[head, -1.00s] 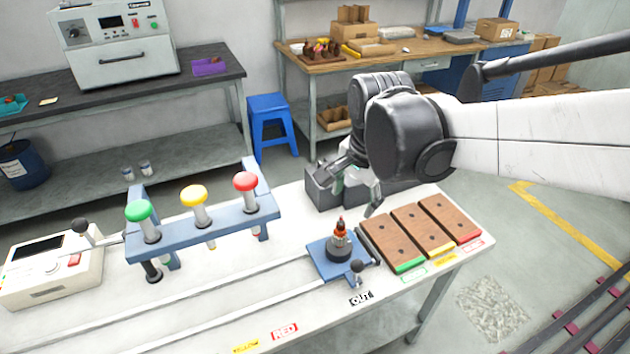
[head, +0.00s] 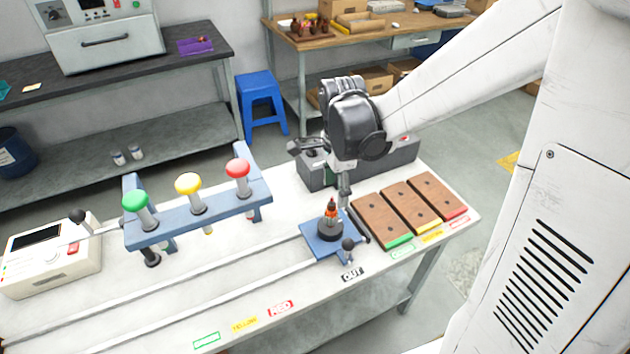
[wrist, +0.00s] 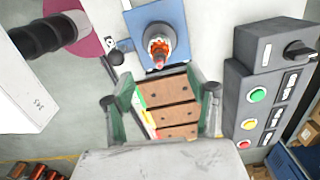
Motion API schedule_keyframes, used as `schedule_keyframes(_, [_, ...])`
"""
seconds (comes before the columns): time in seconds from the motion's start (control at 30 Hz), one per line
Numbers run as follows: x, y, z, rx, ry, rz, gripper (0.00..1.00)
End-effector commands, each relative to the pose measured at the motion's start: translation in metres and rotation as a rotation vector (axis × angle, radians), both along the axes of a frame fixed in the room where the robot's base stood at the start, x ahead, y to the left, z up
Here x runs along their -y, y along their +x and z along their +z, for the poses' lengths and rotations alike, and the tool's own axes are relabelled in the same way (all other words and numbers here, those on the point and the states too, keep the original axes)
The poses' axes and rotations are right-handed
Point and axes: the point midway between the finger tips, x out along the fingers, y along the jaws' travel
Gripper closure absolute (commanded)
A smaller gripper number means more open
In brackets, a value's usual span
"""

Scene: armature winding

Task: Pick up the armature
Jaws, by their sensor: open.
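The armature (head: 331,221), dark at its base with an orange-red winding and a pointed shaft, stands upright on a blue plate (head: 318,248) at the end of the two rails. In the wrist view the armature (wrist: 158,50) is seen from above, beyond the fingertips, on the blue plate (wrist: 140,18). My gripper (head: 345,193) hangs just behind and to the right of the armature in the head view. In the wrist view my gripper (wrist: 161,95) is open and empty, its two fingers spread wide. The far finger is partly hidden in the head view.
Three brown wooden boards (head: 408,210) with green, yellow and red edges lie right of the plate. A grey button box (head: 400,160) stands behind them. A small knob lever (head: 348,244) sits at the plate's front corner. A blue rack with coloured knobs (head: 200,212) stands left.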

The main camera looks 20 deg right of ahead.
Motion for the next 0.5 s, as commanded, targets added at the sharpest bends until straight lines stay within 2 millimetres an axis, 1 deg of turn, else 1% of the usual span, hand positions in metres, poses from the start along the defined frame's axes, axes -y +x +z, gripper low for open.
schedule_keyframes(0.03, [0.0, 0.0, -0.008, 0.0, 0.0, 0.0, 0.46])
schedule_keyframes(0.1, [0.0, 0.001, -0.016, 0.0, 0.0, 0.001, 0.46])
schedule_keyframes(0.2, [0.0, 0.0, -0.023, 0.0, 0.0, 0.001, 0.46])
schedule_keyframes(0.37, [-0.001, 0.0, -0.029, 0.0, 0.0, 0.001, 0.46])
schedule_keyframes(0.5, [-0.005, 0.001, -0.042, 0.0, 0.0, 0.002, 0.46])
